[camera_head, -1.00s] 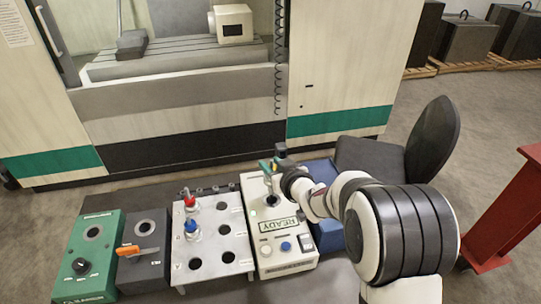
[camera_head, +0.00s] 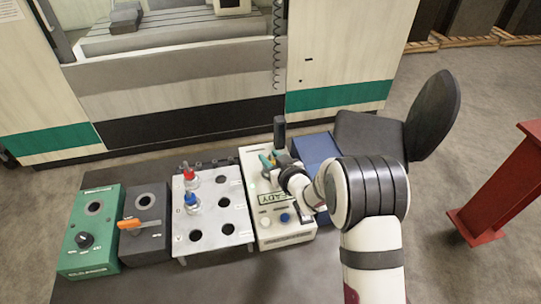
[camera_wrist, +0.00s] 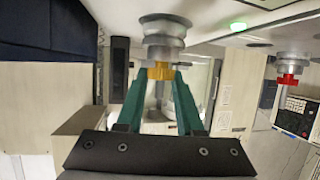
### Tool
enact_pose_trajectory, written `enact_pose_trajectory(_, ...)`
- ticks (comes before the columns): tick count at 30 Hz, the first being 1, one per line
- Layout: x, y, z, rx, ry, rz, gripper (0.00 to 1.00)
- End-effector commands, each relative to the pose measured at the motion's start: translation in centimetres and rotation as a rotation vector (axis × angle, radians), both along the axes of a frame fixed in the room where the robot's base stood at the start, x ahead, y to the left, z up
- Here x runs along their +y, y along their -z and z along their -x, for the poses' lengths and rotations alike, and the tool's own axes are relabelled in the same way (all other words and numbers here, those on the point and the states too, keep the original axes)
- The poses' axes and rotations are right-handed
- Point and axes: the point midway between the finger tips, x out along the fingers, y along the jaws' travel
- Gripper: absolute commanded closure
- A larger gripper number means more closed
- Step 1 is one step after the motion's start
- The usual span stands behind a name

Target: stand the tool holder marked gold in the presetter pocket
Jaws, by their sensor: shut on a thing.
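My gripper (camera_wrist: 158,90) has green fingers, shut on the tool holder marked gold. In the wrist view, which is upside down, the gold band (camera_wrist: 160,71) sits between the fingertips and the holder's silver flange (camera_wrist: 162,40) lies beyond it, close to the presetter's white top. I cannot tell whether the flange touches it. In the head view, my gripper (camera_head: 270,162) is low over the back part of the white presetter (camera_head: 285,241) with the READY label. The pocket is hidden there by my gripper and wrist.
A grey rack (camera_head: 215,213) left of the presetter holds a red-marked holder (camera_head: 190,176) and a blue-marked holder (camera_head: 192,201), with several empty holes. A dark box with an orange lever (camera_head: 131,224) and a green box (camera_head: 91,245) stand further left. A blue block (camera_head: 316,150) is at right.

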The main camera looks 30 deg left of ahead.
Motion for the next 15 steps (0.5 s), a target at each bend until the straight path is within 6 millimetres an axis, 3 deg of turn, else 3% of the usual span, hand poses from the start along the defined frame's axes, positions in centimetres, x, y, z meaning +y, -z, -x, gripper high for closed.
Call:
enact_pose_trajectory(1, 0.04, -0.12, -0.04, -0.002, 0.0, -0.002, 1.0)
enact_pose_trajectory(2, 0.04, -0.12, -0.04, -0.002, 0.0, -0.002, 0.6)
enact_pose_trajectory(7, 0.02, -0.1, -0.02, -0.002, 0.0, -0.001, 0.3)
enact_pose_trajectory(15, -0.05, 0.05, 0.05, 0.002, 0.0, 0.001, 0.29)
